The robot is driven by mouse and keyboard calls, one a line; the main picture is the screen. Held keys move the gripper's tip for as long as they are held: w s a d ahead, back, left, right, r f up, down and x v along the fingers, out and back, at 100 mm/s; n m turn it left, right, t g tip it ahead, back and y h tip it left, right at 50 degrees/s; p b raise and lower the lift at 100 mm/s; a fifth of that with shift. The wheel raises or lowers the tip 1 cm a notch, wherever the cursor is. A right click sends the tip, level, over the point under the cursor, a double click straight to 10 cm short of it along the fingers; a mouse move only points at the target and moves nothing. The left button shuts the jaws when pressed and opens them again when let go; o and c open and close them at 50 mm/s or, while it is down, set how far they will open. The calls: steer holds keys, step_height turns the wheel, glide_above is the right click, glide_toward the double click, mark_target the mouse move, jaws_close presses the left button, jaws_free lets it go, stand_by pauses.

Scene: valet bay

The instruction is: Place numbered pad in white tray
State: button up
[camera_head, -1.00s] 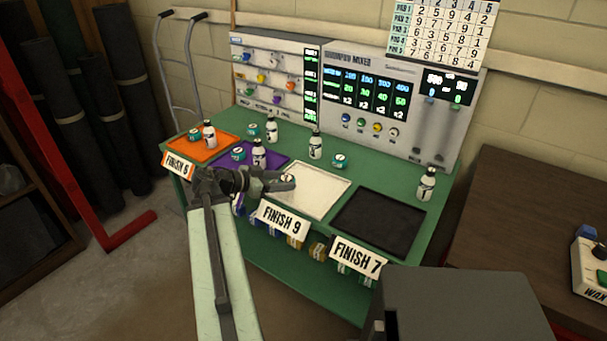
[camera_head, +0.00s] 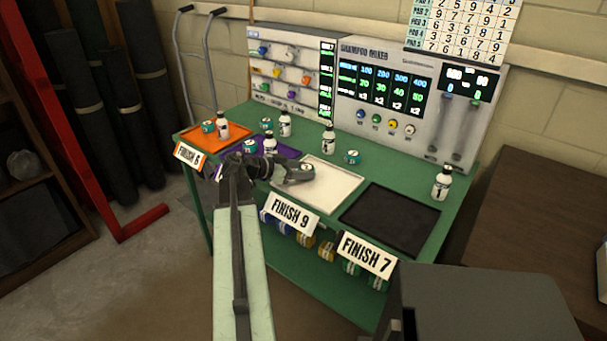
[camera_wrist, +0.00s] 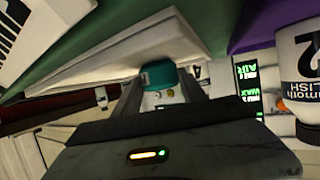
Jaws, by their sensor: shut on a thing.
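The white tray (camera_head: 335,195) lies flat on the green bench, behind the FINISH 9 sign (camera_head: 292,213). My gripper (camera_head: 302,174) is over the tray's left and back part, shut on a small teal pad with a pale top (camera_head: 308,169). In the wrist view the teal pad (camera_wrist: 158,74) sits between my two fingers (camera_wrist: 160,95), close to the white tray (camera_wrist: 115,48). I cannot tell whether the pad touches the tray. Its number cannot be read.
A purple tray (camera_head: 287,150) with a bottle (camera_head: 269,143) and a pad is just left of my gripper. An orange tray (camera_head: 195,141) is farther left. A black tray (camera_head: 395,215) at right is empty. More bottles and a teal pad (camera_head: 352,157) stand behind the trays.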

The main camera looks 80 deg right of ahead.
steer(key=shift+r, duration=0.1)
steer(key=o, duration=1.3)
steer(key=shift+r, duration=0.1)
steer(key=p+v, duration=0.5)
steer(key=v, duration=0.7)
